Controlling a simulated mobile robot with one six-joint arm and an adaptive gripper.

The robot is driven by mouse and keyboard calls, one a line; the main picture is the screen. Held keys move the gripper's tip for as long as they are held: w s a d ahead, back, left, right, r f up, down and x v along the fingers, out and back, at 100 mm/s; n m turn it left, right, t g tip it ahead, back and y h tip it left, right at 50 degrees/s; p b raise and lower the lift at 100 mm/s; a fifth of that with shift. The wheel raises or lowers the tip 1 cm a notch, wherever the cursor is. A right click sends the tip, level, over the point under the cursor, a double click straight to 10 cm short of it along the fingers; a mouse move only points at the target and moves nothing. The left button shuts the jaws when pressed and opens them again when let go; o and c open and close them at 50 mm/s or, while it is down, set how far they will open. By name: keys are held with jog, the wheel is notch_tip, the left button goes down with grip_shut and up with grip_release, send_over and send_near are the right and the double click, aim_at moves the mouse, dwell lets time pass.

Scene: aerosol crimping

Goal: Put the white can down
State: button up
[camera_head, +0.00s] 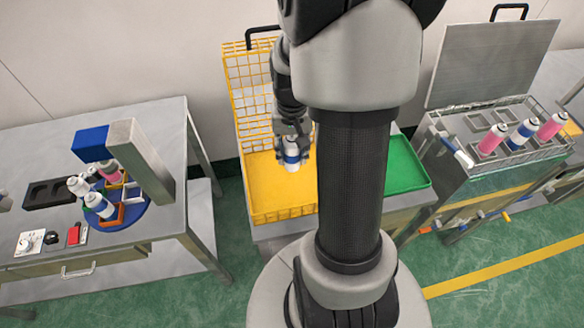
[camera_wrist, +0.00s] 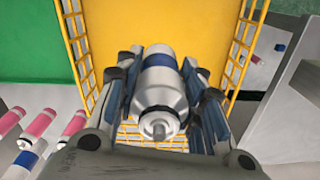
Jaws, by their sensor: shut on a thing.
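The white can (camera_head: 291,153) with a blue band is upright in my gripper (camera_head: 292,150), over the yellow wire basket (camera_head: 240,95) on the middle table. My gripper is shut on the can. In the wrist view the can (camera_wrist: 160,85) lies between the two fingers of my gripper (camera_wrist: 162,100), with its nozzle end toward the camera and the yellow basket floor (camera_wrist: 200,22) behind it. Whether the can's base touches the basket floor cannot be told.
A green tray (camera_head: 405,168) sits right of the basket, partly behind my arm. At left, a table holds a blue rotary fixture (camera_head: 125,216) with several cans. The basket floor around the can looks empty.

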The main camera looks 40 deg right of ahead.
aim_at(292, 165)
jog(key=shift+f+b, duration=0.9)
jog(key=shift+f, duration=2.15)
jog(key=shift+f, duration=0.2)
jog(key=o, duration=1.1)
jog(key=shift+r, duration=0.1)
notch_tip(292, 165, up, 12)
jog(key=p, duration=0.4)
jog(key=shift+r, duration=0.2)
jog(key=a+r+n+t, duration=0.2)
jog(key=a+r+n, duration=0.1)
jog(key=a+r, duration=0.65)
jog(key=shift+s+a+r+n+t, duration=0.45)
jog(key=shift+s+a+r+n, duration=0.45)
jog(key=shift+s+a, duration=0.8)
jog(key=shift+s+a+r+n+t, duration=0.4)
jog(key=shift+s+a+r+n, duration=0.4)
jog(key=shift+s+a, duration=0.85)
jog(key=shift+s+a+r+n+t, duration=0.55)
jog(key=shift+s+a+n, duration=0.65)
jog(key=shift+a, duration=0.85)
